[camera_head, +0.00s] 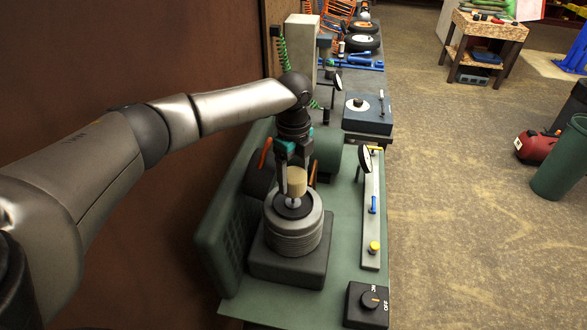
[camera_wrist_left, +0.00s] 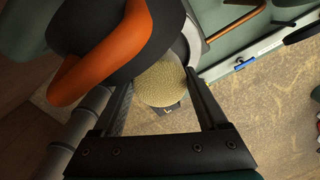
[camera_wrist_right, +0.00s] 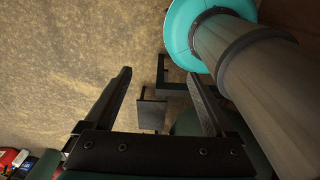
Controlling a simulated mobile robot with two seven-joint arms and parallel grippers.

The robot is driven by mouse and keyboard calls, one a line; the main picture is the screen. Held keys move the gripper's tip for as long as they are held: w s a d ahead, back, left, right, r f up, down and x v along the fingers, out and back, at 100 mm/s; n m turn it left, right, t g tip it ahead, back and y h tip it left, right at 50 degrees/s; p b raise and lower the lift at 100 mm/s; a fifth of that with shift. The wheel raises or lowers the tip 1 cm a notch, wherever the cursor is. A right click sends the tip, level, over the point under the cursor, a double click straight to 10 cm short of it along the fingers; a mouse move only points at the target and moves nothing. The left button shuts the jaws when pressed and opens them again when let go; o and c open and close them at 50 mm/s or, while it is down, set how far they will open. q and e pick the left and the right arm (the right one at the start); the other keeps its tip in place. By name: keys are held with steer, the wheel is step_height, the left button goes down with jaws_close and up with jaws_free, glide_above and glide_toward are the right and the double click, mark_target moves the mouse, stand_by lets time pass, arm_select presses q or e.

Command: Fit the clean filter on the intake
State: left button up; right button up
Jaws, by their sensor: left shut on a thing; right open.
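The clean filter (camera_head: 297,180), a small tan cylinder, is held upright between the fingers of my left gripper (camera_head: 294,184). In the left wrist view the filter's pale textured end (camera_wrist_left: 163,82) shows between the fingers, partly covered by a dark and orange part. The intake (camera_head: 293,238) is a grey ribbed cylinder with a dark top and a light stud in the middle. The filter is right over the stud; whether they touch is unclear. My right gripper (camera_wrist_right: 160,78) is open and empty over the floor in the right wrist view, outside the head view.
The intake's dark base stands on a green bench (camera_head: 338,250). To its right are a long pale plate (camera_head: 371,215) with blue and yellow parts and an ON/OFF knob box (camera_head: 368,303). A brown wall is close on the left. A green bin (camera_head: 561,165) stands on the floor.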

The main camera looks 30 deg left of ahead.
mark_target(293, 187)
arm_select(q)
step_height(293, 187, down, 3)
steer(key=shift+w+f+b, duration=0.1)
steer(key=shift+f+b, duration=0.1)
steer(key=shift+b, duration=0.9)
steer(key=shift+f+b, duration=0.45)
steer(key=shift+b, duration=0.05)
arm_select(e)
steer(key=f, duration=0.1)
steer(key=w+f, duration=0.1)
steer(key=f, duration=0.1)
steer(key=shift+w, duration=0.15)
arm_select(q)
steer(key=shift+r, duration=0.1)
arm_select(e)
steer(key=shift+r, duration=0.1)
arm_select(q)
steer(key=shift+a+p, duration=0.1)
steer(key=shift+p, duration=0.35)
arm_select(e)
steer(key=shift+r, duration=0.25)
steer(key=shift+s+a, duration=0.1)
steer(key=shift+s, duration=0.1)
arm_select(q)
steer(key=shift+p, duration=0.35)
arm_select(e)
steer(key=shift+r, duration=0.35)
steer(key=shift+f, duration=0.1)
steer(key=shift+r, duration=0.25)
